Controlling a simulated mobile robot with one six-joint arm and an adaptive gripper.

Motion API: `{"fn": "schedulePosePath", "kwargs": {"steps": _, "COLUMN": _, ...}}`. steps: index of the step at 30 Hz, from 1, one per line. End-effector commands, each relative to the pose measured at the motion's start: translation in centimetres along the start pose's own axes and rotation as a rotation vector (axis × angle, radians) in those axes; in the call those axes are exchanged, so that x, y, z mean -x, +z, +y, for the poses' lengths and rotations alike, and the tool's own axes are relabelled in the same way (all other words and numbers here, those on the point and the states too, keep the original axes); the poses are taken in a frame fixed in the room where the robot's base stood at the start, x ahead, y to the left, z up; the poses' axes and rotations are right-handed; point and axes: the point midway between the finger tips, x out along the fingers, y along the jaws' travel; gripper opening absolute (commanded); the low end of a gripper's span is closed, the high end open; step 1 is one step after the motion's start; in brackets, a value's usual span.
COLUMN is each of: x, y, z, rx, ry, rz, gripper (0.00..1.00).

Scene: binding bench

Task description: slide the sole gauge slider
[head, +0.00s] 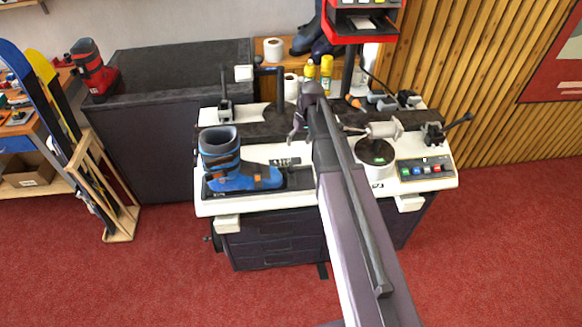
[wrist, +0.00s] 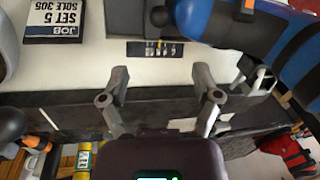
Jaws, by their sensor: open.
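The sole gauge (wrist: 153,49) is a small dark plate with pale marks and a thin yellow mark, on the white bench top in the wrist view. It also shows in the head view (head: 285,162), right of the blue boot. A round black knob (wrist: 159,16) stands beyond the plate in the wrist view; I cannot tell whether it is the slider's. My gripper (wrist: 160,76) is open with nothing between its fingers, short of the plate and apart from it. In the head view my gripper (head: 297,128) hangs above the bench, behind the gauge.
A blue ski boot (head: 233,165) stands left of the gauge, and close on the right in the wrist view (wrist: 235,28). A button panel (head: 425,168) is at the bench's right. Yellow bottles (head: 326,74) stand behind.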

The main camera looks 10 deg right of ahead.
Motion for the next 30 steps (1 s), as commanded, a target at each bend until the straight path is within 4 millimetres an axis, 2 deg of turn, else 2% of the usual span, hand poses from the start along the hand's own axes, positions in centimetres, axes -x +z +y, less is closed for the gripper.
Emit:
{"fn": "schedulePosePath", "kwargs": {"steps": 14, "x": -0.6, "y": 0.1, "z": 0.0, "rx": -0.001, "ry": 0.001, "rz": 0.0, "gripper": 0.81}}
{"fn": "schedulePosePath", "kwargs": {"steps": 30, "x": -4.3, "y": 0.1, "z": -0.1, "rx": 0.0, "ry": 0.001, "rz": 0.0, "gripper": 0.81}}
